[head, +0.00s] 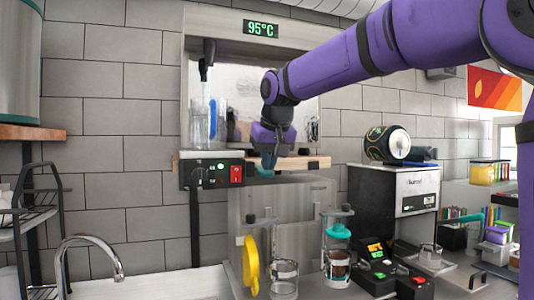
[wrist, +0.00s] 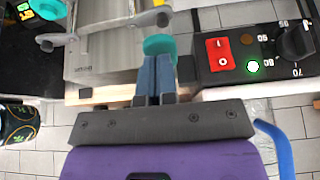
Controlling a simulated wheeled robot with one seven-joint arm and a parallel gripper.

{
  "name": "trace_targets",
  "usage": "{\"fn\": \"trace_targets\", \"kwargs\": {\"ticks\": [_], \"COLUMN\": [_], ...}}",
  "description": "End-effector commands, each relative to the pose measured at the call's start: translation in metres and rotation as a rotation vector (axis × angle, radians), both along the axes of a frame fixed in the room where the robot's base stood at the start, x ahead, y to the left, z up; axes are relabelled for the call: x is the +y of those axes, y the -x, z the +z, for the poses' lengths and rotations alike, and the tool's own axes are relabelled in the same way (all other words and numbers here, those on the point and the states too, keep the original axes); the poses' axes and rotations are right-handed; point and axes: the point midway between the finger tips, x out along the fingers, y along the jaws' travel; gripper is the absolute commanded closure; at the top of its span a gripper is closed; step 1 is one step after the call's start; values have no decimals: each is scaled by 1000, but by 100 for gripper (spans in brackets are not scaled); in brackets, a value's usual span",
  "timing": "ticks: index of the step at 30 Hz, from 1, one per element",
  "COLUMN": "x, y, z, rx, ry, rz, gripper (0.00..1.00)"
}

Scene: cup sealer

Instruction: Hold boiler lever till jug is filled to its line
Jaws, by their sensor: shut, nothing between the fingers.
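The boiler tap with its dark lever (head: 207,60) is at the upper left of the steel boiler front in the head view. A clear jug (head: 199,125) with a blue handle stands below it, and a pale streak shows between tap and jug. The jug's fill line and water level are too small to tell. My gripper (head: 266,168) is shut and empty, pointing down to the right of the jug and well below the lever. In the wrist view its fingers (wrist: 155,75) are together, with a teal piece at their tips. The blue handle (wrist: 275,145) shows at lower right.
The control box (head: 212,174) with red switch and knob is on the shelf front, left of my gripper. A wooden board (head: 312,163) lies behind my gripper. Below are a yellow item (head: 250,265), glasses and a teal-topped dripper (head: 338,231). A display reads 95°C.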

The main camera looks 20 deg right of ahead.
Motion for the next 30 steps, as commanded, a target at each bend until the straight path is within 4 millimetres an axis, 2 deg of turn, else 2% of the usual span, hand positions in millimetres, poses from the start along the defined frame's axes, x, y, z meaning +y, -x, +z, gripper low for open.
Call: {"fn": "trace_targets", "kwargs": {"ticks": [6, 30], "x": [0, 0], "y": [4, 3], "z": [-13, -12], "rx": [-136, -135], "ry": [1, 1], "rz": [-1, -1], "gripper": [100, 100]}}
